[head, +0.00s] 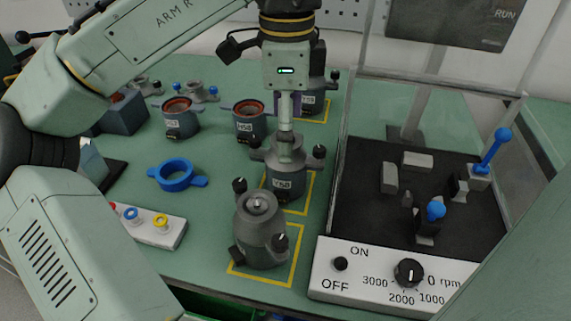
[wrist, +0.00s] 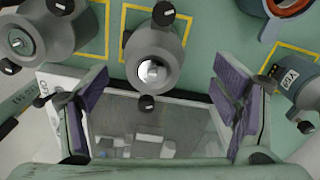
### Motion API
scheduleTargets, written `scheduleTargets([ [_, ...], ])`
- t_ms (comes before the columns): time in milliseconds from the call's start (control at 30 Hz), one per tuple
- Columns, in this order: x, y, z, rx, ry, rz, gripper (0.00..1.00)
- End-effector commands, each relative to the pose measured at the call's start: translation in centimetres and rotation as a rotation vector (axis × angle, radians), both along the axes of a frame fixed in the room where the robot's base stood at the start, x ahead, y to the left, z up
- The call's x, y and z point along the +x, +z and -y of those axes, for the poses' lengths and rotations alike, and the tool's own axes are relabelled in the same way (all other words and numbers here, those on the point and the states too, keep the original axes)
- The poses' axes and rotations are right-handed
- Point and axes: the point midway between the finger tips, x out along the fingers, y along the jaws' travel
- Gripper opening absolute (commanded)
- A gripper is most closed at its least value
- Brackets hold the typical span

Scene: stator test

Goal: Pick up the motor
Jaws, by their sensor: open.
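Three grey motors with dark knobs stand in a row in yellow-outlined squares. The front motor (head: 260,228) is nearest the head camera; it is at the upper left in the wrist view (wrist: 38,30). The middle motor (head: 286,178), its label reading about Y68, is directly below my gripper (head: 288,115). In the wrist view the middle motor (wrist: 150,48) is at top centre, its bright shaft facing the camera. The back motor (head: 312,98) is partly hidden behind my gripper. My gripper (wrist: 160,90) is open and empty, with purple-padded fingers spread wide.
A test bench with a clear guard (head: 345,150) and a control panel (head: 375,280) stands close on the right. Two red-ringed housings (head: 180,118) (head: 248,120), a blue ring (head: 175,174) and a button box (head: 150,225) are on the green table to the left.

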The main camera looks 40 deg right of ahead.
Motion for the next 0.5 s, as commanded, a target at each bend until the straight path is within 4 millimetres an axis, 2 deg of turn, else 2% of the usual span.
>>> scheduleTargets([
  [100, 0.0, -1.5, -0.1, 0.0, 0.002, 0.002, 0.81],
  [267, -0.1, -2.5, -0.1, 0.0, 0.003, 0.002, 0.81],
  [500, -0.6, -6.0, -0.5, 0.0, 0.004, 0.004, 0.81],
])
